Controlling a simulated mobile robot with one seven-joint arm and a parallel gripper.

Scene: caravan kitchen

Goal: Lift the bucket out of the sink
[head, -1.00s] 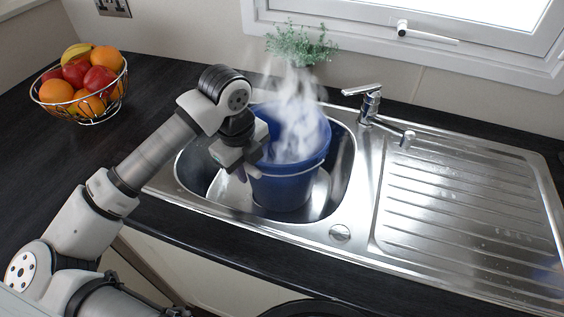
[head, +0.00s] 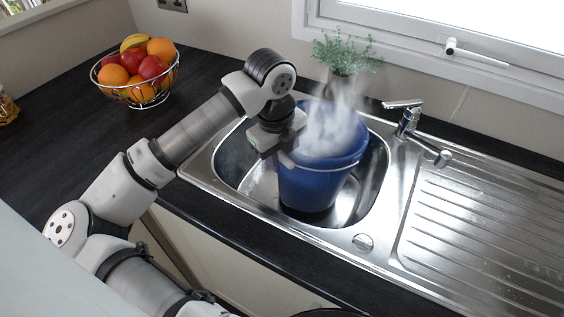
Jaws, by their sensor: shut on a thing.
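A blue bucket (head: 313,188) with a thin pale handle stands upright in the bowl of the steel sink (head: 262,190). White steam rises from its mouth and blurs the far rim. My gripper (head: 285,150) is at the bucket's left rim, shut on the bucket there. The fingertips are mostly hidden by the gripper body, so the exact hold on rim or handle cannot be told. Whether the bucket's base touches the sink bottom cannot be told.
A tap (head: 408,118) stands behind the sink, right of the bucket. The ribbed drainer (head: 480,235) at right is empty. A potted plant (head: 343,55) stands behind the bucket. A wire fruit bowl (head: 137,75) sits on the dark worktop at the back left.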

